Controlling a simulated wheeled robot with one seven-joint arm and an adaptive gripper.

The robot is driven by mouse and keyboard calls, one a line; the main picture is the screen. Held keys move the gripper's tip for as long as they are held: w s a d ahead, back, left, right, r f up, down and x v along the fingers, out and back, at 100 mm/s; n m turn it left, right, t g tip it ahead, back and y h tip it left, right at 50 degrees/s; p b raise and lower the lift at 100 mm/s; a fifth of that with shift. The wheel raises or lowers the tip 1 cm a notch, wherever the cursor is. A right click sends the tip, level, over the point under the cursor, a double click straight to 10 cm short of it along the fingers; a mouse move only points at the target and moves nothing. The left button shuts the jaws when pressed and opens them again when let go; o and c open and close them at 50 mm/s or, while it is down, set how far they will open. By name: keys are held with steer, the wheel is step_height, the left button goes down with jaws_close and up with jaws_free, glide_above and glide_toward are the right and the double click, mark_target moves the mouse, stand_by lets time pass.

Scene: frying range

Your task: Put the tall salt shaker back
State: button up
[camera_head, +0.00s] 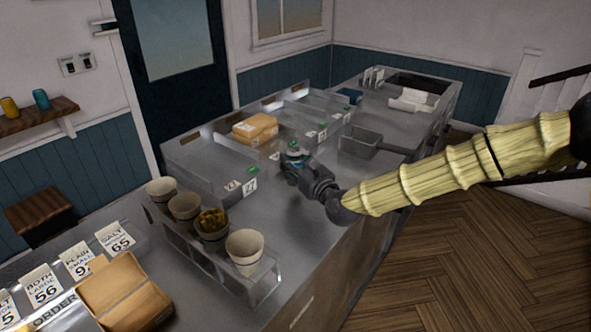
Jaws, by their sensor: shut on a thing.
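My gripper (293,161) is above the steel counter (300,205), near the middle of the head view. It is shut on a small grey and teal thing, which I take to be the tall salt shaker (294,149). The gripper's fingers hide most of it, and only its upper part shows. I cannot tell whether its base touches the counter. Small numbered cards (250,185) stand along a divider just left of the gripper.
Several paper cups stand in a steel rack (215,270) at the front, one filled with food. A brown box (255,128) sits in a bay behind the gripper. A handled steel pan (359,143) is to the right. Order cards and a carton (124,292) are front left.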

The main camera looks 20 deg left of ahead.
step_height(320, 180, down, 3)
steer(key=shift+r+p, duration=0.1)
steer(key=shift+p, duration=0.5)
steer(key=shift+f+b, duration=0.3)
steer(key=shift+f, duration=0.05)
steer(key=o, duration=1.4)
steer(key=shift+r, duration=0.1)
steer(key=shift+r+p, duration=0.2)
steer(key=shift+p, duration=0.15)
steer(key=b+v, duration=0.3)
steer(key=v, duration=0.9)
steer(key=shift+s+f, duration=0.1)
